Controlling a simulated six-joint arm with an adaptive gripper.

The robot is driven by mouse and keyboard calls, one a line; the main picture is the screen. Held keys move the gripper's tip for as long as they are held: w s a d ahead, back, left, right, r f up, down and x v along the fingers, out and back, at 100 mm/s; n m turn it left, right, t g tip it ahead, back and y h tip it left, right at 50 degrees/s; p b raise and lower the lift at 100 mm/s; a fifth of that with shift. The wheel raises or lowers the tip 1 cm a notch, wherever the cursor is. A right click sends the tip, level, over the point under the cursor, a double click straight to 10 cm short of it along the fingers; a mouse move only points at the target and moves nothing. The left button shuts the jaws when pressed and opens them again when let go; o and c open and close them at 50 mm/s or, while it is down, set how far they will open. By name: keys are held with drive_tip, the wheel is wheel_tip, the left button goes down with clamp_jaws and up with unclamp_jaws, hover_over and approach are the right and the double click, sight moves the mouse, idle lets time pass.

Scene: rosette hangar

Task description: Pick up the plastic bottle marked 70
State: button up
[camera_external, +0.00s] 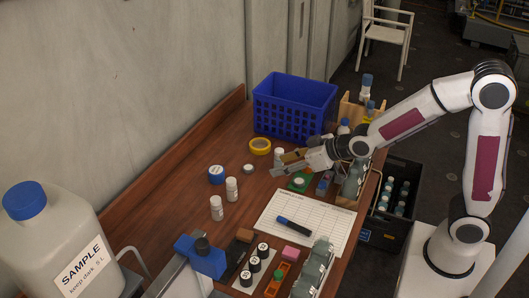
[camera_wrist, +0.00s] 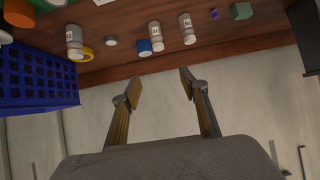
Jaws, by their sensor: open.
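Three small white bottles stand upright on the wooden table. In the external view one (camera_external: 232,189) is near the middle, one (camera_external: 216,208) is just in front of it, and one (camera_external: 278,157) is close behind my gripper (camera_external: 279,165). The wrist view shows three labelled white bottles (camera_wrist: 74,40), (camera_wrist: 155,35), (camera_wrist: 187,28) near its top. The label marks are too small to read, so I cannot tell which is marked 70. My gripper (camera_wrist: 160,78) is open, with nothing between its fingers, and points toward the wall above the table.
A blue basket (camera_external: 294,104) stands at the back. A yellow tape roll (camera_external: 260,146) and a blue round object (camera_external: 216,174) lie near the bottles. A paper sheet (camera_external: 303,223) with a marker lies at right. A large sample jug (camera_external: 62,235) stands front left.

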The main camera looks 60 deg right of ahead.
drive_tip(key=w+f+t, duration=0.1)
drive_tip(key=w+f, duration=0.4)
drive_tip(key=w, duration=0.1)
drive_tip(key=t, duration=0.2)
approach(234, 181)
drive_tip(key=w, duration=0.3)
drive_tip(key=shift+w+a+f+t, duration=0.1)
drive_tip(key=shift+a+f+t, duration=0.25)
drive_tip(key=shift+f, duration=0.3)
drive_tip(key=shift+x, duration=1.3)
drive_tip(key=shift+w+d+f, duration=0.1)
drive_tip(key=shift+d+x, duration=0.1)
drive_tip(key=shift+x, duration=0.55)
drive_tip(key=shift+d+x, duration=0.15)
drive_tip(key=shift+x, duration=1.65)
